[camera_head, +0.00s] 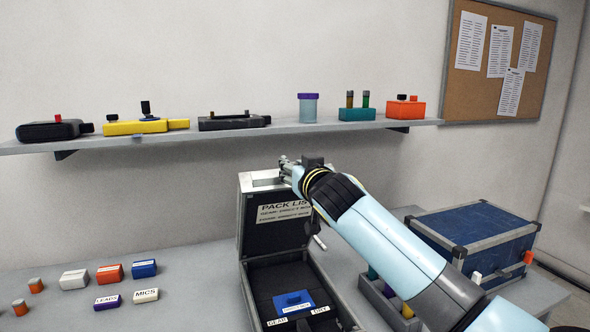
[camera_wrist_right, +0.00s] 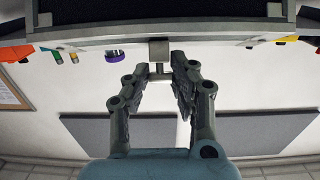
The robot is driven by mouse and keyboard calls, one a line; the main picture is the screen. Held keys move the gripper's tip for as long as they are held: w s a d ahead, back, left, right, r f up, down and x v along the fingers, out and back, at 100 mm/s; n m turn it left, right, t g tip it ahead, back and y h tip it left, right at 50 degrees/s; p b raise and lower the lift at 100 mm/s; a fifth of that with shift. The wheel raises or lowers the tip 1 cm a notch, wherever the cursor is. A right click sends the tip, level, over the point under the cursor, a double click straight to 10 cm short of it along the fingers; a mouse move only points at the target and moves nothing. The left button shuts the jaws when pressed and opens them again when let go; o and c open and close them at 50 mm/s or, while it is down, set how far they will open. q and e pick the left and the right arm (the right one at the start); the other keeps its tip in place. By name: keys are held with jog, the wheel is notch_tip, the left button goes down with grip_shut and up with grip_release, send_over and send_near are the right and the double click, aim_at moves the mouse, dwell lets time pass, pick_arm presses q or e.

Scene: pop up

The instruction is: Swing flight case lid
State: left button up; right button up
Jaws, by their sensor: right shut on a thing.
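The flight case (camera_head: 246,300) stands open on the table, with a black interior and metal edges. Its lid (camera_head: 268,236) stands about upright at the back, with a "PACK LIST" label inside. My right gripper (camera_head: 289,168) is at the lid's top edge. In the right wrist view, the fingers of my right gripper (camera_wrist_right: 158,72) are around a small grey metal tab (camera_wrist_right: 159,50) on the lid edge and shut on it. A blue block (camera_head: 294,302) lies in the case. My left gripper is not in view.
Small labelled blocks, including an orange one (camera_head: 110,273), lie left of the case. A grey bin (camera_head: 372,293) and a blue case (camera_head: 478,228) are on its right, partly behind my right arm. A wall shelf (camera_head: 240,130) with several devices runs above the lid.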

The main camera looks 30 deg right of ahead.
jog(key=shift+s, duration=0.2)
jog(key=s+a+f+b, duration=0.1)
jog(key=s+f+b, duration=0.2)
jog(key=s+f, duration=0.1)
jog(key=shift+s+a, duration=0.2)
jog(key=shift+s, duration=0.35)
jog(key=shift+s+a+f+b, duration=0.2)
jog(key=shift+s+f+b, duration=0.4)
jog(key=shift+s+f, duration=0.2)
jog(key=shift+s+a+f+b, duration=0.2)
jog(key=shift+s+f+b, duration=0.45)
jog(key=shift+s, duration=0.2)
jog(key=shift+s+a+f, duration=0.15)
jog(key=shift+s, duration=0.25)
